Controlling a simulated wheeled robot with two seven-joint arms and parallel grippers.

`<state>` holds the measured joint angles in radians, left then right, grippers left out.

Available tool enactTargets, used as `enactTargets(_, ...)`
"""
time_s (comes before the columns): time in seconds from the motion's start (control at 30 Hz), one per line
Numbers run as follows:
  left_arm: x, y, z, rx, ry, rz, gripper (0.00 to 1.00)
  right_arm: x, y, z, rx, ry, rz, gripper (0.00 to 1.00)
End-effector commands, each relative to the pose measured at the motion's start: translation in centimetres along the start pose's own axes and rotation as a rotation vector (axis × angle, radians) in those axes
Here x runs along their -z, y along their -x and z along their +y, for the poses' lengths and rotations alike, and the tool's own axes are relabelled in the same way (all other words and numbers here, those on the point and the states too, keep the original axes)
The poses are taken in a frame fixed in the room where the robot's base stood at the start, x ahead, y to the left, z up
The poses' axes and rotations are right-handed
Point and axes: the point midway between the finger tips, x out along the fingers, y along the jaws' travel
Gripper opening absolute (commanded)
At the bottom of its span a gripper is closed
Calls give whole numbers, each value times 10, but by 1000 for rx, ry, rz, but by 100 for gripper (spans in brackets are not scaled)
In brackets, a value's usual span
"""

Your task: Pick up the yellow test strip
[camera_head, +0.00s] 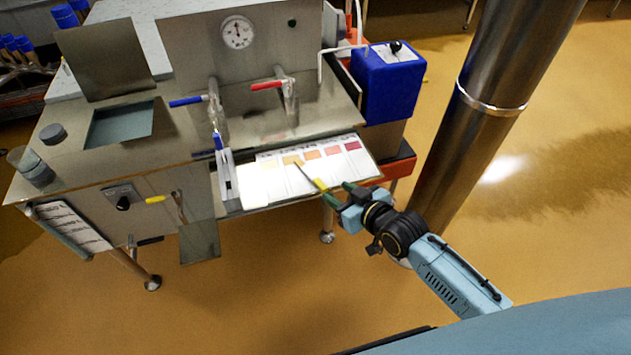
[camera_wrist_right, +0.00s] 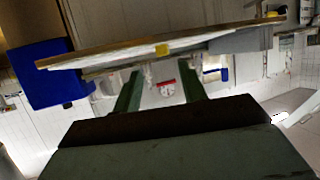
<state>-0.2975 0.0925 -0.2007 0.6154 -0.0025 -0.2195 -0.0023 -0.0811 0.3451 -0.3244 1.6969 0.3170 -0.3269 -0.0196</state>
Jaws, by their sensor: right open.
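The test strip (camera_head: 319,184) is thin, with a grey length and a yellow end. It lies across the white colour chart (camera_head: 332,165) on the steel shelf, its yellow end at the front edge. In the right wrist view the yellow end (camera_wrist_right: 162,49) shows as a small patch at the shelf edge, in line with the gap between my fingers. My right gripper (camera_head: 341,194) is open and empty, with its green fingertips just in front of the yellow end. The fingers also show in the wrist view (camera_wrist_right: 162,83). My left gripper is not in view.
A white and blue tool (camera_head: 225,172) stands left of the chart. Blue (camera_head: 188,101) and red (camera_head: 267,85) tap levers are behind. A blue box (camera_head: 387,82) stands at the right, and a steel column (camera_head: 493,95) rises right of my arm. The floor before the shelf is clear.

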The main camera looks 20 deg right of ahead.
Motion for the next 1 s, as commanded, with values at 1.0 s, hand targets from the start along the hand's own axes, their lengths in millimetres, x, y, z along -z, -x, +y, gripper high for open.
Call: enactTargets(1.0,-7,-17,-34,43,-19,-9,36,4,-66,-6,1,1,-1,21)
